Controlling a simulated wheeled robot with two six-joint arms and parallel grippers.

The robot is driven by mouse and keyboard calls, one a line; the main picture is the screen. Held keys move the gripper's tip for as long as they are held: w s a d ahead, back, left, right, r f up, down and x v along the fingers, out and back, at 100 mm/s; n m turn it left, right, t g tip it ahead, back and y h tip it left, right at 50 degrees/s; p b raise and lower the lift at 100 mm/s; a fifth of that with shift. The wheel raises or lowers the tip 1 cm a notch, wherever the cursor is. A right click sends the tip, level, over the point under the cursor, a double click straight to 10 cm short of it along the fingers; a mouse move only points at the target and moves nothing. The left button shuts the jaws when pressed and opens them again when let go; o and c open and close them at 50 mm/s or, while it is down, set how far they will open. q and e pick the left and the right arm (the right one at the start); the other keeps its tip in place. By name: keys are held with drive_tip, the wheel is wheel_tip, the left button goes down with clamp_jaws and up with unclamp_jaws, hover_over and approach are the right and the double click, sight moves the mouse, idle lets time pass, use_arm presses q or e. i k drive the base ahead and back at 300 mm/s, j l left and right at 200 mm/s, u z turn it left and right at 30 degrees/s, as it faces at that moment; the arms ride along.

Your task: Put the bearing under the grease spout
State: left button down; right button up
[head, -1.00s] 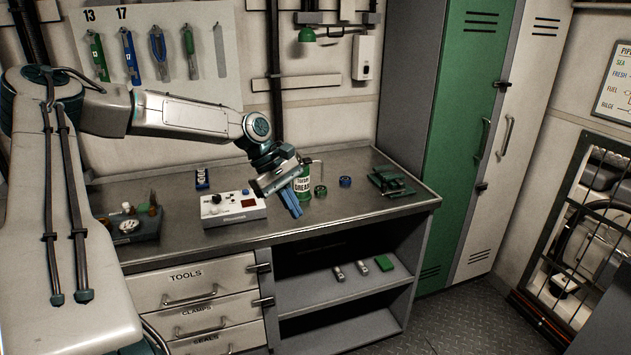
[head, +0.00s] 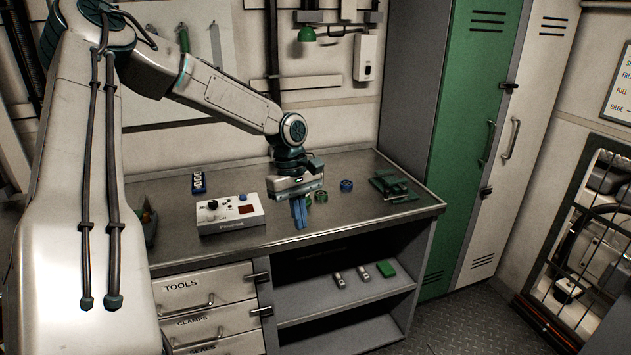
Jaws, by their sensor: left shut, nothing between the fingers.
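My left gripper (head: 300,218) is above the front middle of the steel bench, its blue fingers shut and pointing down, with nothing seen between them. A small green ring (head: 320,197) lies on the bench just right of the fingers, and a blue ring (head: 346,186) lies farther right; I cannot tell which is the bearing. A bit of green shows between the fingers and the green ring, too small to name. The grease can and its spout are hidden behind my left gripper and wrist. My right gripper is not in view.
A green clamp-like fixture (head: 395,187) is at the bench's right. The bench front (head: 370,210) right of the fingers is clear. Tall lockers (head: 458,130) stand to the right.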

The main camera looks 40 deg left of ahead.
sight(318, 195)
drive_tip(key=i+j, duration=0.35)
drive_tip(key=j, duration=0.15)
drive_tip(key=i+j, duration=0.3)
drive_tip(key=j, duration=0.15)
drive_tip(key=i+j, duration=0.35)
drive_tip(key=j, duration=0.15)
drive_tip(key=i+j, duration=0.35)
drive_tip(key=j, duration=0.1)
